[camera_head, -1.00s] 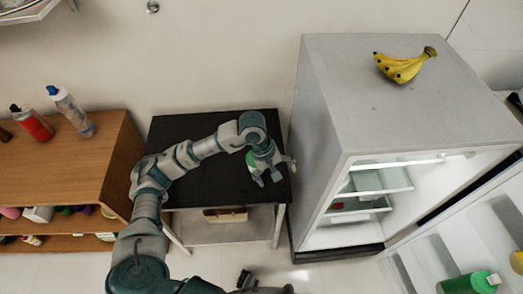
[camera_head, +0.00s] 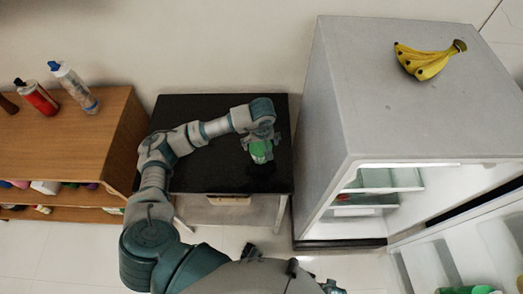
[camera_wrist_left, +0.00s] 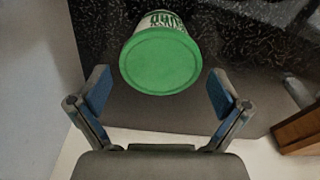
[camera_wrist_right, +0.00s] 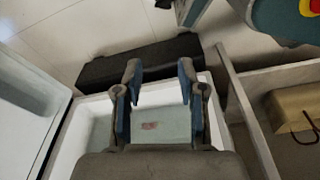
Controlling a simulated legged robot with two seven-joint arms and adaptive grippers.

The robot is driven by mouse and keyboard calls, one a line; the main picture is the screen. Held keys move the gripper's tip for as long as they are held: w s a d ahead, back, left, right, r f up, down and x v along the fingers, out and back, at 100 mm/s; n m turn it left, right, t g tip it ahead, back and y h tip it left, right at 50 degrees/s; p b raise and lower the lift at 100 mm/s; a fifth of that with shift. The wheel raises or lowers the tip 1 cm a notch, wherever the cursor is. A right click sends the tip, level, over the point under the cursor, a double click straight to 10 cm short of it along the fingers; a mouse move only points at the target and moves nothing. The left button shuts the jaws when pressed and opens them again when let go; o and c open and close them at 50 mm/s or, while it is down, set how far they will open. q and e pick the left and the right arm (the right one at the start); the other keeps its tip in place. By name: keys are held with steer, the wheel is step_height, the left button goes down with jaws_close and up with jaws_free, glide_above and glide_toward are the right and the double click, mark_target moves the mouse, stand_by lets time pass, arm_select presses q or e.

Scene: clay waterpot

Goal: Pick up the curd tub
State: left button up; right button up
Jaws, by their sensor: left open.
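The curd tub (camera_head: 261,152), white with lettering and a green lid, stands on the black-topped table. In the left wrist view the tub (camera_wrist_left: 160,58) shows its round lid toward the camera. My left gripper (camera_head: 260,146) is open over the tub. In the left wrist view its fingers (camera_wrist_left: 158,82) are spread on either side of the lid's near edge, with gaps on both sides. My right gripper (camera_wrist_right: 160,70) is open and empty in the right wrist view, away from the tub.
The grey fridge (camera_head: 400,100) stands right of the table, its door open, with bananas (camera_head: 428,60) on top. A wooden shelf (camera_head: 85,145) with bottles stands left. The black tabletop (camera_head: 200,175) around the tub is mostly clear. A beige basket (camera_head: 229,200) sits below.

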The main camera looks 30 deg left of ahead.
mark_target(261, 147)
arm_select(q)
step_height(261, 147, down, 5)
steer(key=shift+w+r, duration=0.1)
steer(key=shift+w, duration=0.05)
steer(key=shift+a+f, duration=0.2)
steer(key=shift+f, duration=0.1)
steer(key=shift+a, duration=0.1)
steer(key=shift+c, duration=1)
steer(key=shift+w+d+r, duration=0.1)
steer(key=shift+d, duration=0.2)
steer(key=c, duration=1.1)
arm_select(e)
steer(key=shift+s+f, duration=0.25)
steer(key=shift+s, duration=0.35)
